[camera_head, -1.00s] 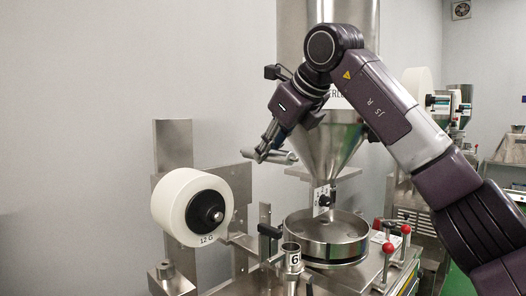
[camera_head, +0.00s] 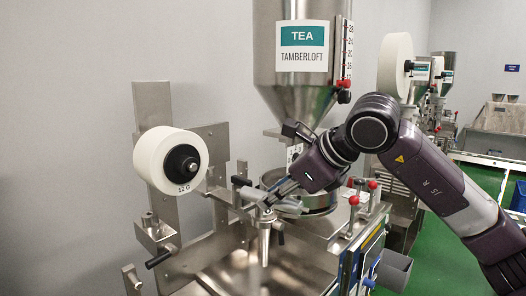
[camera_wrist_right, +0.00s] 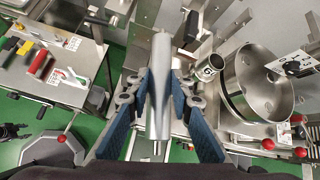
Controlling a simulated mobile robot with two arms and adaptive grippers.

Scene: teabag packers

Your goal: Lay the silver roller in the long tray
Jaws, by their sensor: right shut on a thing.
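My right gripper (camera_head: 268,198) is shut on the silver roller (camera_head: 290,206) over the front of the packing machine. In the right wrist view the roller (camera_wrist_right: 160,85) is a smooth grey cylinder with a thin shaft end, gripped between the blue-padded fingers (camera_wrist_right: 157,100). It points away from the palm. I cannot surely pick out the long tray; a sloping bare steel surface (camera_head: 225,277) lies low at the machine's front.
A white film reel (camera_head: 158,160) stands left of the gripper. The hopper (camera_head: 302,95) and round steel pan (camera_head: 322,198) stand behind it. Red-knobbed levers (camera_head: 354,200) are to the right.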

